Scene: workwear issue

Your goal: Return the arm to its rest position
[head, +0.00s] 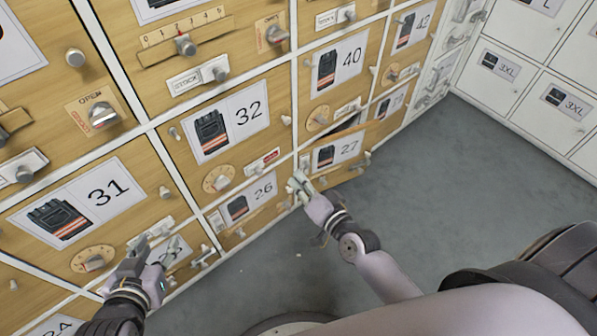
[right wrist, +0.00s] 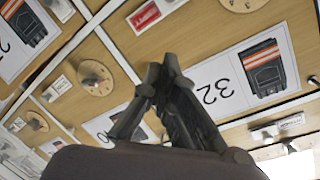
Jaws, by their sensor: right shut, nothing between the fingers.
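My right gripper (head: 300,186) is in front of the wooden compartment fronts, near the border between front 26 (head: 248,202) and front 27 (head: 338,152). In the right wrist view its dark fingers (right wrist: 163,68) meet at the tips with nothing between them, and the upside-down label 32 (right wrist: 232,85) lies behind. My left gripper (head: 148,256) is at the lower left, in front of the fronts below label 31 (head: 80,203). Its fingers look spread and empty. Front 27 stands out from the cabinet, with a dark gap along its top.
The wooden cabinet fills the left and centre, with several protruding knobs, dials and sliders, such as the dial under 32 (head: 217,178). White lockers (head: 520,85) stand at the upper right. The grey floor (head: 450,165) between them is clear.

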